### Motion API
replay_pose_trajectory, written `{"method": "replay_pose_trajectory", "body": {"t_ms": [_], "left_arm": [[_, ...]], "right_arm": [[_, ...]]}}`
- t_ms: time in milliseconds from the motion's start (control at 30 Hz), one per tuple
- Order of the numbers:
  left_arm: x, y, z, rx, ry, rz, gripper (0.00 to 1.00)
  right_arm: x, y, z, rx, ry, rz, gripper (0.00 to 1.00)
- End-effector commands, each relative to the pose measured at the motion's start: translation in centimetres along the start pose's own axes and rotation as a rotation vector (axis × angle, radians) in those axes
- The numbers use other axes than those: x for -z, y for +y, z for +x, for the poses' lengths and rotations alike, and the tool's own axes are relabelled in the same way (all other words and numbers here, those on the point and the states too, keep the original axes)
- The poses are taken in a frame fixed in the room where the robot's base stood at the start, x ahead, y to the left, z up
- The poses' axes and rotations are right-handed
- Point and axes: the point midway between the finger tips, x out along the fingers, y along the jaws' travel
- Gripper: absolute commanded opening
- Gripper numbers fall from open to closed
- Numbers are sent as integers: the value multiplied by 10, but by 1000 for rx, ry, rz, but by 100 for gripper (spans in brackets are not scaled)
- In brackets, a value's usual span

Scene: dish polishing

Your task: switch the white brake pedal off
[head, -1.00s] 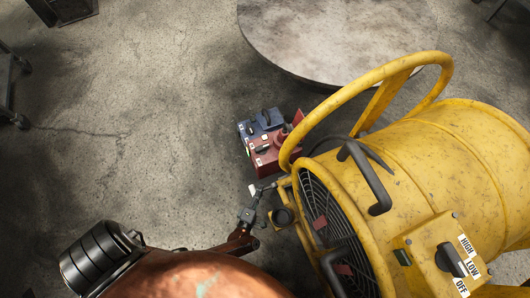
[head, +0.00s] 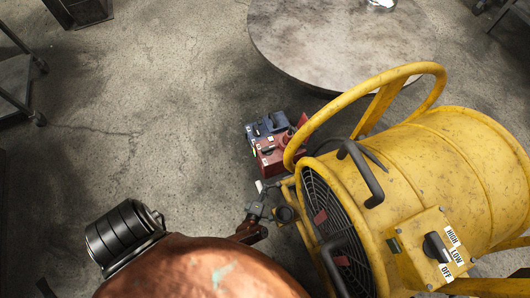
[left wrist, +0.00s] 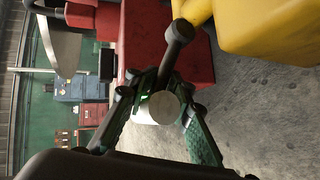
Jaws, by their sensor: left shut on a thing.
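The white brake pedal (left wrist: 158,107) shows as a short pale cylinder between the fingers in the left wrist view. In the head view a small white piece (head: 259,186) shows at the tip of my left gripper (head: 256,207), beside the front lower corner of the yellow blower (head: 450,165). My left gripper also shows in the left wrist view (left wrist: 160,110), with its two green fingers closed around the white piece. A dark rod with a knob (left wrist: 180,32) rises just beyond the fingers. The pedal's mount is hidden. My right gripper is out of view.
Red and blue boxes (head: 270,145) stand on the floor behind the gripper. A round table (head: 330,45) is at the back. The blower's curved yellow handle (head: 440,80) and control panel (head: 415,245) are to the right.

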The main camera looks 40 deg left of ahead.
Motion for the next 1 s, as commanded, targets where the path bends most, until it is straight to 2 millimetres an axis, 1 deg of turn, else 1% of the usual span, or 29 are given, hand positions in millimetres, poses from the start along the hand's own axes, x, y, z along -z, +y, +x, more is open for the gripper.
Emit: {"method": "replay_pose_trajectory", "body": {"t_ms": [33, 400, 433, 700, 733, 1000], "left_arm": [[-3, 9, 3, -16, -1, -7, 0], [-5, 11, 5, -19, -3, -8, 0], [-5, 11, 5, -19, -3, -8, 19], [-4, 8, 3, -13, -3, -5, 37], [-4, 8, 3, -12, -3, -5, 39], [-2, 5, 2, -7, -2, -3, 39]], "right_arm": [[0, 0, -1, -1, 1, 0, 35], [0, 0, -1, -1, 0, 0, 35], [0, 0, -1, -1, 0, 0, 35], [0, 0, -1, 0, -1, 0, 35], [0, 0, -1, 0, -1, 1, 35], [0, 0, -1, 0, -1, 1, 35]]}}
